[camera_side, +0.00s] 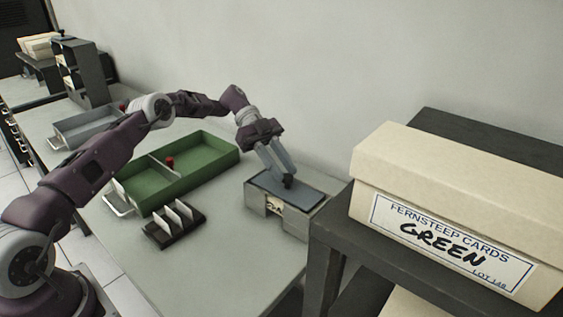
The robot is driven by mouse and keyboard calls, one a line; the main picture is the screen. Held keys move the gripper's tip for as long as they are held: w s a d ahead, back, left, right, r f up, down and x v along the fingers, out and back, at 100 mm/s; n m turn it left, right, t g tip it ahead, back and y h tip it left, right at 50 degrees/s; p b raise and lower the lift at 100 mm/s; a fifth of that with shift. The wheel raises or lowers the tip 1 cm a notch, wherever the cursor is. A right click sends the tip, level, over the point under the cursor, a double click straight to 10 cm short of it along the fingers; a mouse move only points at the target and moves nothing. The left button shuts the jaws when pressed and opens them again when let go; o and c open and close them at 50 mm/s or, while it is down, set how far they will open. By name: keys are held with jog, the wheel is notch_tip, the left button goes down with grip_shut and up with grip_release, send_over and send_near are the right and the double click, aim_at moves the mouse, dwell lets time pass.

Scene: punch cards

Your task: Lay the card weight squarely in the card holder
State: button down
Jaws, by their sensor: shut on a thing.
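The card weight (267,182) is a flat blue-grey plate with a dark knob on its top. It lies at the top of the card holder (255,199), a light grey box with a notched front, at the right end of the table. My gripper (288,181) points down from above and is shut on the weight's knob. The fingertips partly hide the knob. I cannot tell whether the plate rests fully in the holder or is just above it. A card with dark marks (275,205) shows in the front notch.
A green tray (147,205) with a red knob (170,162) and a black rack (160,237) of pale cards stand left of the holder. A grey tray (75,139) is farther back. A shelf with a cream card box (460,190) stands close on the right.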

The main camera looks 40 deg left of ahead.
aim_at(281, 183)
jog(key=shift+f, duration=0.55)
jog(key=c, duration=1.1)
grip_release()
notch_tip(281, 183, up, 10)
jog(key=shift+r, duration=0.1)
